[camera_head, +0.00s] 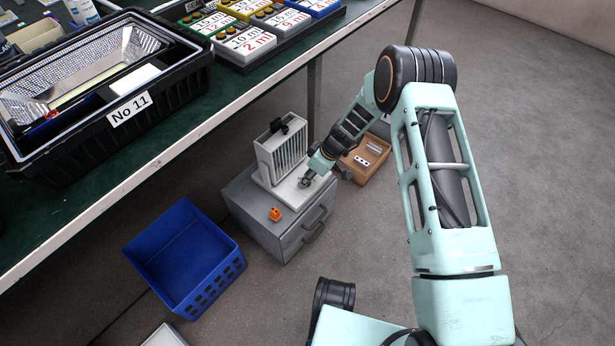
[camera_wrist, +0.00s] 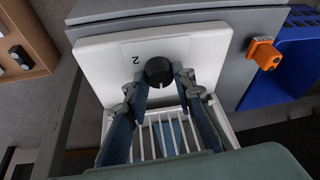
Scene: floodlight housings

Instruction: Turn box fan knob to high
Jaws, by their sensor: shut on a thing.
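The white box fan (camera_head: 270,158) stands on a grey drawer cabinet (camera_head: 262,232), with its grille (camera_wrist: 158,142) low in the wrist view. Its white base plate (camera_wrist: 105,58) carries a round black knob (camera_wrist: 159,71) and a printed "2" beside it. My gripper (camera_head: 305,181) reaches down over the base plate. In the wrist view my gripper (camera_wrist: 160,76) has its fingertips on both sides of the knob, shut on it. The knob's pointer is too small to read for certain. In the head view my gripper hides the knob.
A small orange object (camera_head: 275,214) lies on the cabinet top. A blue crate (camera_head: 218,282) stands to the left, and a wooden box with small parts (camera_head: 378,148) lies behind my gripper. The green-topped table (camera_head: 190,117) is close on the left. Open floor lies to the right.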

